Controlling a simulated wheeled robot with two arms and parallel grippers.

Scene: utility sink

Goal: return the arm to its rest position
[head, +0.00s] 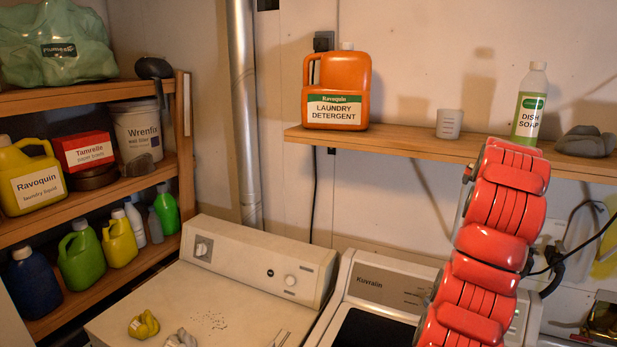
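A red, segmented arm of mine, on the right side of the head view, rises from the bottom edge to the wooden wall shelf. Its top end overlaps the shelf's front edge just below the dish soap bottle (528,105); I cannot tell whether they touch. No gripper fingers show on this arm. My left arm and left gripper are out of view.
The wall shelf (400,143) holds an orange detergent jug (337,90), a grey cup (449,124) and a dark grey lump (586,141). Below are a cream washer (262,262) and a Kovralin machine (385,290). Shelves with bottles stand left. A yellow item (144,324) lies on the washer.

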